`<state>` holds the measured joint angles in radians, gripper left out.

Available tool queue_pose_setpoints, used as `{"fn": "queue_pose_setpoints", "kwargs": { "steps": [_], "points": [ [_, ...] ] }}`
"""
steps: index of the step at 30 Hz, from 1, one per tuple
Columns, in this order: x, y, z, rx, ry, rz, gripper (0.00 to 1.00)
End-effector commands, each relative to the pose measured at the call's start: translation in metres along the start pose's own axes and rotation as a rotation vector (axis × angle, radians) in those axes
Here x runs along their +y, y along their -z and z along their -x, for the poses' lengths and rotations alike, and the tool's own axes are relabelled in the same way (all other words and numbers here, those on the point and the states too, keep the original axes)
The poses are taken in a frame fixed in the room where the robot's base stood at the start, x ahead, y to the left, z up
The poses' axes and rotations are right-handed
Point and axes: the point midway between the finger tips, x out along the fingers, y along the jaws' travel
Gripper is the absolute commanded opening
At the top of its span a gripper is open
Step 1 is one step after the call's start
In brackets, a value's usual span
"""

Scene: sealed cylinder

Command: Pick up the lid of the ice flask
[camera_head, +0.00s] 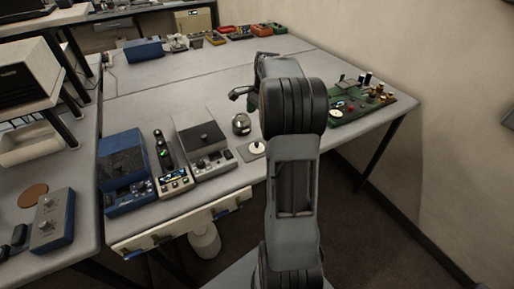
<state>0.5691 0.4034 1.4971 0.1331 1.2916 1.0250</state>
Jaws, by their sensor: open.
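A small round shiny metal vessel (241,125) stands on the bench, just left of my arm. It may be the ice flask, but it is too small to be sure. A small white disc with a dark centre (257,148) lies on a grey square plate in front of it; I cannot tell whether this is the lid. My gripper (236,95) is open, dark, and partly hidden behind my arm. It shows above and behind the metal vessel in the picture, apart from it. I see nothing held in it.
A blue box (122,168), a small meter (172,172) and a grey instrument (203,145) stand along the bench's front left. A green board (350,108) with small parts lies right of my arm. Coloured trays (237,33) line the back. The bench's middle is clear.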

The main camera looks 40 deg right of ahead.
Motion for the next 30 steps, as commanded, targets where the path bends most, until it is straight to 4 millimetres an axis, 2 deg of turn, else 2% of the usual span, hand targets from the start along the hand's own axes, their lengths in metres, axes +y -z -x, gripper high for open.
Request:
{"fn": "queue_pose_setpoints", "kwargs": {
  "steps": [4,12,18,24,30],
  "points": [
    [-0.003,0.014,-0.018,-0.015,-0.012,-0.068,0.94],
    [-0.002,0.014,-0.066,-0.017,-0.014,-0.076,0.94],
    [-0.002,0.014,-0.087,-0.015,-0.012,-0.074,0.94],
    [-0.002,0.013,-0.097,-0.015,-0.012,-0.074,0.94],
    [-0.002,0.012,-0.123,-0.016,-0.013,-0.074,0.94]
  ]
}}
